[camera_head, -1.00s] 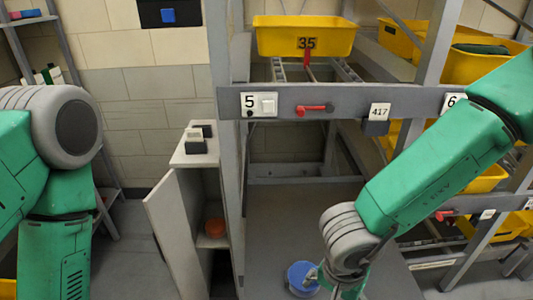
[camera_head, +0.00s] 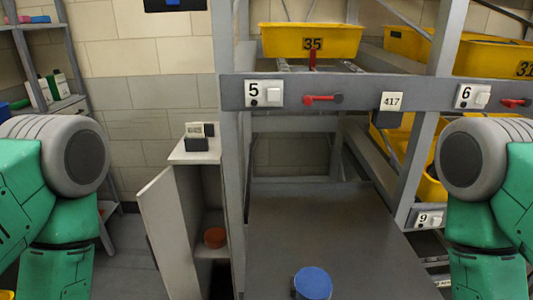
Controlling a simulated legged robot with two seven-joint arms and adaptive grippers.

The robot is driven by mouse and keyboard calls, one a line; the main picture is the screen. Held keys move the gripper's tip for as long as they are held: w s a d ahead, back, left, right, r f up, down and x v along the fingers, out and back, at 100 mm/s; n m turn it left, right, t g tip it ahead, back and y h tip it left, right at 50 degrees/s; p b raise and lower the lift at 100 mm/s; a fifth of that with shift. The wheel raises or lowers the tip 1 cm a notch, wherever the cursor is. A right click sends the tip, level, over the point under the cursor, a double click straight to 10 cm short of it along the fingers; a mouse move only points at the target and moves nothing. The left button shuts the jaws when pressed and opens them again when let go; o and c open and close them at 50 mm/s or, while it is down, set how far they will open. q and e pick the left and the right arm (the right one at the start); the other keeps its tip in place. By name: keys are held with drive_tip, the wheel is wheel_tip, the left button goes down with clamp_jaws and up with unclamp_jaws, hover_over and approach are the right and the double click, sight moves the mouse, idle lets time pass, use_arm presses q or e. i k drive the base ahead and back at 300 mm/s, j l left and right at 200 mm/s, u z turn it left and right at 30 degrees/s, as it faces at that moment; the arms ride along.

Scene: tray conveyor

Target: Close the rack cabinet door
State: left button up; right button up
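The rack cabinet is a narrow light-grey cabinet (camera_head: 196,152) standing left of the rack post in the head view. Its door (camera_head: 167,235) hangs open, swung out toward the left and front. Through the opening a red-orange round container (camera_head: 215,237) sits on an inner shelf. My green left arm is at the left edge and my green right arm at the right edge. Neither gripper shows in the view. Both arms are apart from the door.
The rack has a grey beam (camera_head: 356,92) with red levers and number labels, and a yellow bin (camera_head: 311,40) marked 35. A blue-topped round container (camera_head: 313,283) stands on the grey surface below. Small dark holders (camera_head: 196,143) stand on the cabinet top. Shelves are at far left.

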sight(167, 239)
drive_tip(key=i+j+z, duration=0.25)
drive_tip(key=j+z, duration=0.2)
drive_tip(key=j, duration=1.05)
drive_tip(key=j+z, duration=0.5)
drive_tip(key=j, duration=1)
